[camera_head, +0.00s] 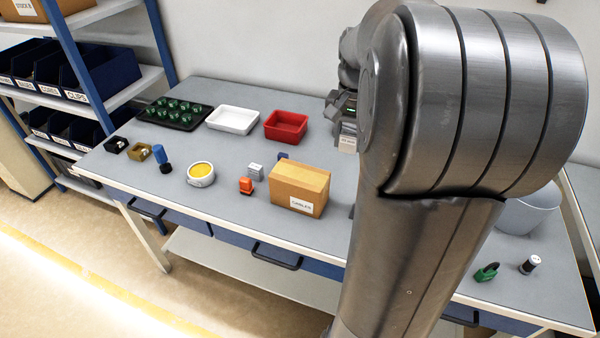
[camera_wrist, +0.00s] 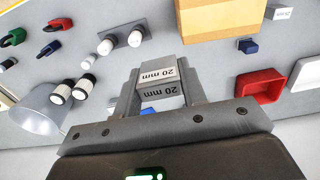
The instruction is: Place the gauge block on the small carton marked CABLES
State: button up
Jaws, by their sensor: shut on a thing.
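The gauge block (camera_wrist: 157,74) is a grey block marked "20 mm", held between the two fingertips of my gripper (camera_wrist: 159,88) in the wrist view. In the head view the block (camera_head: 347,144) shows below my gripper (camera_head: 346,126), above the table's back part, partly hidden by my arm. The small carton marked CABLES (camera_head: 300,187) is a closed brown box at the table's front middle. It shows in the wrist view (camera_wrist: 218,17) at the top, apart from the held block. The carton's top looks bare.
An orange item (camera_head: 246,186), a second grey block (camera_head: 255,171) and a small blue item (camera_head: 283,156) sit near the carton. Red (camera_head: 286,125) and white (camera_head: 232,120) bins stand behind.

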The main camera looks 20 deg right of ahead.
send_over(300, 174)
notch_tip(300, 174, down, 7)
jog(key=shift+w, duration=0.1)
jog(key=shift+f, duration=1.9)
jog(key=shift+f, duration=0.15)
jog(key=o, duration=1)
jog(key=shift+o, duration=0.2)
